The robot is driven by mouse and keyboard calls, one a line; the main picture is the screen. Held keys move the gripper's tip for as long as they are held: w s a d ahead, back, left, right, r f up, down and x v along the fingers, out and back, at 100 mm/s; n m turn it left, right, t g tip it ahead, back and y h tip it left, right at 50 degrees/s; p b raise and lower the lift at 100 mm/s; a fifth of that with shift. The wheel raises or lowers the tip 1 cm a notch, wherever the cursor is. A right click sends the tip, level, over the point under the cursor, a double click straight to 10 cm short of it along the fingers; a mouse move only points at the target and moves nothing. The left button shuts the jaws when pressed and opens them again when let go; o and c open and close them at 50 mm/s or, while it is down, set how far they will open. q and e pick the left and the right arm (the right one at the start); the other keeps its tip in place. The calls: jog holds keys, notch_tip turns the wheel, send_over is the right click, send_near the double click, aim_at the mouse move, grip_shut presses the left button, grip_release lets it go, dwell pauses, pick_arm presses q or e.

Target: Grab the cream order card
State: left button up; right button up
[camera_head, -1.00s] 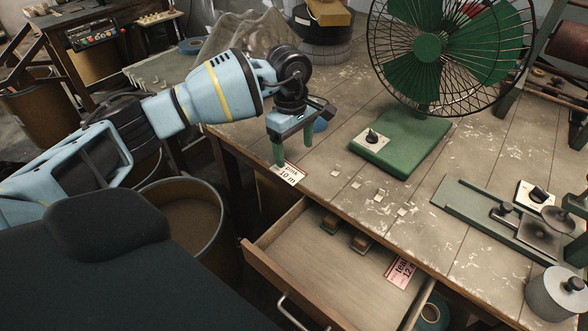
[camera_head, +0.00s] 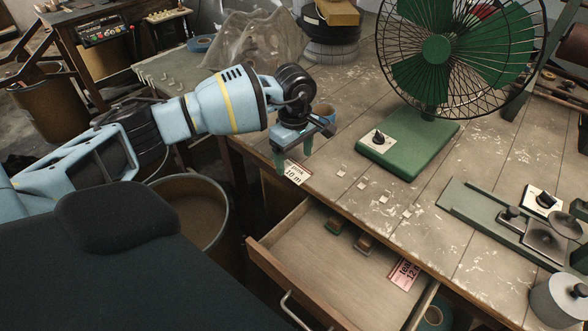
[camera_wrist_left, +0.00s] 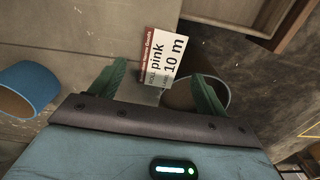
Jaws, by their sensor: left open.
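The cream order card (camera_head: 296,173) lies at the table's front edge above the drawer, part of it sticking out past the edge. In the left wrist view the card (camera_wrist_left: 163,60) reads "pink 10 m" under a dark red band. My left gripper (camera_head: 293,160) is open, with its green fingers pointing down close to the card. In the left wrist view the fingertips (camera_wrist_left: 160,80) stand on either side of the card's lower part, with a gap to each side. I cannot tell its exact height over the card. My right gripper is not in view.
An open drawer (camera_head: 310,262) below holds a pink card (camera_head: 404,273) and small blocks. A green fan (camera_head: 408,145) stands on the table behind. A blue tape roll (camera_wrist_left: 28,88) is left of the gripper in the wrist view. A bin (camera_head: 217,221) stands below.

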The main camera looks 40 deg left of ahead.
pick_arm(q)
jog(key=shift+f, duration=1.2)
jog(key=c, duration=1)
jog(key=shift+r, duration=0.1)
jog(key=shift+c, duration=0.2)
jog(key=shift+r, duration=0.4)
jog(key=r, duration=0.2)
jog(key=shift+s+a+r, duration=0.1)
jog(key=shift+s+r, duration=0.2)
jog(key=shift+s, duration=0.1)
jog(key=s+a+r+b, duration=0.1)
jog(key=s, duration=1.4)
jog(key=shift+a+r, duration=0.2)
jog(key=shift+r, duration=0.05)
jog(key=shift+s, duration=0.1)
